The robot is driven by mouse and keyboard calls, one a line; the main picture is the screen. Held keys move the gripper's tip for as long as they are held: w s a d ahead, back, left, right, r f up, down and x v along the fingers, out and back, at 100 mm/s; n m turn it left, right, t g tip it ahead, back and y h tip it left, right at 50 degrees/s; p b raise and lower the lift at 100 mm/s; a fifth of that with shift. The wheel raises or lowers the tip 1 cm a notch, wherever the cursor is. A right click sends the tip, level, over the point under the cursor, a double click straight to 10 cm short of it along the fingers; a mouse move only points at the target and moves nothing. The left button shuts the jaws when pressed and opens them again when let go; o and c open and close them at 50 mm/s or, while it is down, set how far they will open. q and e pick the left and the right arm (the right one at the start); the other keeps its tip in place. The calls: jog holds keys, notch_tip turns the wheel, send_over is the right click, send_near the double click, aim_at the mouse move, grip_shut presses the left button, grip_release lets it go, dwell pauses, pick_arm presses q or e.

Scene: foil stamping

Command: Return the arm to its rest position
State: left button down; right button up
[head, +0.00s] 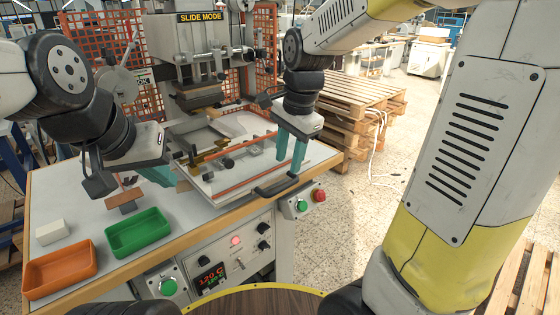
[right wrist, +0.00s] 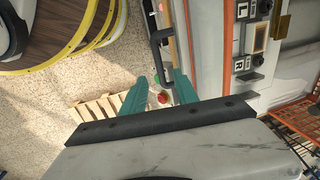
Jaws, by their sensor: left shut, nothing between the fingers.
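My left gripper (head: 158,174) comes in from the left and is shut and empty above the worktable, beside the stamping press. My right gripper (head: 289,160) points down at the press's front right, with its teal fingers apart. The right wrist view shows these fingers (right wrist: 159,92) open with a gap between them. The black handle (head: 276,188) of the press's sliding bed is close below the fingertips. In the right wrist view the handle (right wrist: 156,50) lines up with the gap, but I see no contact.
A green tray (head: 106,243), an orange tray (head: 60,270), a white block (head: 52,232) and a brown-and-grey block (head: 124,200) are on the table's left. The press (head: 190,60) stands behind. Red and green buttons (head: 310,200) are at the corner. Stacked pallets (head: 360,100) stand to the right.

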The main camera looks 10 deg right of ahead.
jog(key=shift+r, duration=0.2)
jog(key=s+d+r+n+t, duration=0.2)
jog(key=s+n, duration=0.4)
jog(key=s+d+r+n+t+y, duration=0.1)
jog(key=s+d+r+n+t, duration=0.1)
jog(key=s+n, duration=0.3)
jog(key=shift+s+d+r+n, duration=0.2)
jog(key=shift+s+r+n, duration=0.2)
jog(key=shift+s, duration=0.35)
